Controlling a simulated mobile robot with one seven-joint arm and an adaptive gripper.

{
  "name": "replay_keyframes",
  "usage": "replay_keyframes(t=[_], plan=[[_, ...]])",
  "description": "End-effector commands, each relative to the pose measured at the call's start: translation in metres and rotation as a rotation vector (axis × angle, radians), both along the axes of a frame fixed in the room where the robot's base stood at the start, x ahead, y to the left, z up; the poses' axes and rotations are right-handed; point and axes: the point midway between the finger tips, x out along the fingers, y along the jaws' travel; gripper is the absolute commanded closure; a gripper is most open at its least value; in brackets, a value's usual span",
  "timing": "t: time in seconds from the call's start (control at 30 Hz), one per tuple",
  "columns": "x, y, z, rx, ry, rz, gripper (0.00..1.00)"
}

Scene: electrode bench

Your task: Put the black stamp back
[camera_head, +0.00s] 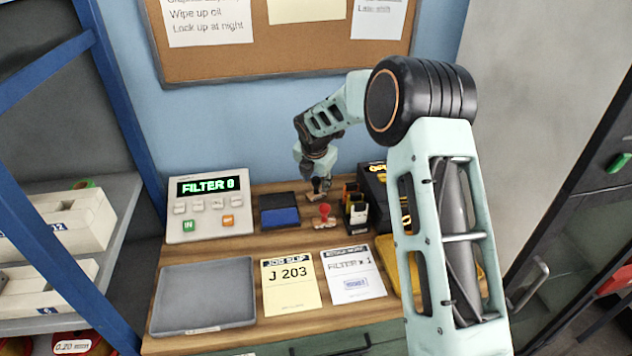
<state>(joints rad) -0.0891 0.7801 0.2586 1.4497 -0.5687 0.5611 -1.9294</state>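My gripper (319,187) points down over the back of the wooden bench, right of the ink pad. A small dark thing with a brown base (314,197) shows at its fingertips. It may be the black stamp, but it is too small and dark to be sure. I cannot tell whether the fingers are closed on it or only around it. A red-handled stamp (325,215) stands upright just in front of my gripper. Right of it is a small dark rack (356,212) with coloured parts; its slots are hard to make out.
A black box (374,185) and yellow tray (486,262) are right, partly behind my arm.

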Motion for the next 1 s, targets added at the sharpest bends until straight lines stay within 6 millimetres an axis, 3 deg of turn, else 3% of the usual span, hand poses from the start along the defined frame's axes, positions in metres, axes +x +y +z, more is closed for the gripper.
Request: replay_keyframes(t=[0.5,0.7,1.0], plan=[[-0.04,0.001,0.086,0.0,-0.002,-0.001,0.62],[-0.048,0.001,0.099,-0.001,0.001,0.0,0.62],[-0.049,0.001,0.101,0.0,0.001,0.0,0.62]])
